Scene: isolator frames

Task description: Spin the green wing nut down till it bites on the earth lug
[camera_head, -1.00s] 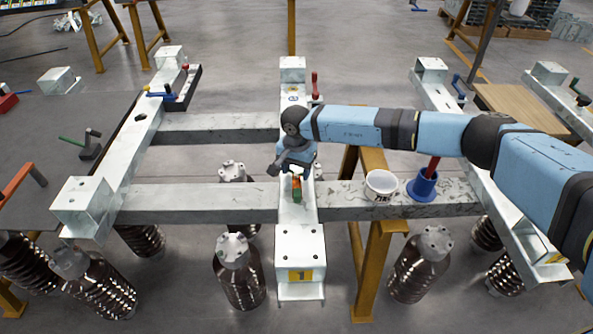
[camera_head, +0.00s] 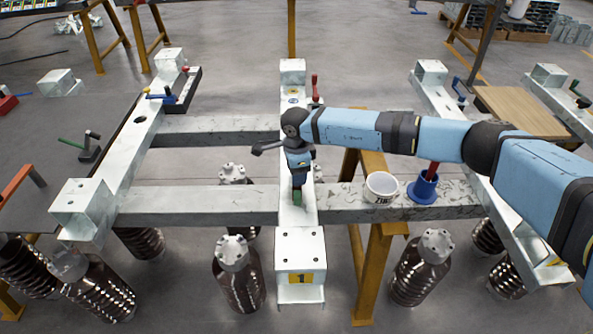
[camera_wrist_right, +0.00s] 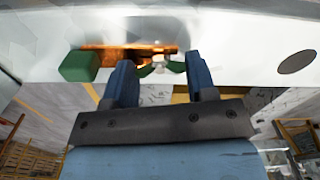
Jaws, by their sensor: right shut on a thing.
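The green wing nut (camera_wrist_right: 147,71) shows in the right wrist view, its wings on either side of a pale stud. My right gripper (camera_wrist_right: 162,72) is shut on it, with one blue finger at each side. The copper-coloured earth lug (camera_wrist_right: 118,58) lies just behind the nut on the pale beam, with a green block (camera_wrist_right: 80,66) at its left end. In the head view my right gripper (camera_head: 298,184) points down onto the middle beam and hides the nut and most of the lug. The green block (camera_head: 297,196) shows just below the fingers. My left gripper is out of view.
The middle beam (camera_head: 295,222) ends in a box marked 1 (camera_head: 300,262). To the right, a white cup (camera_head: 381,187) and a blue holder (camera_head: 422,188) with a red-handled tool stand on the cross beam. A red-handled tool (camera_head: 315,88) stands behind my right arm.

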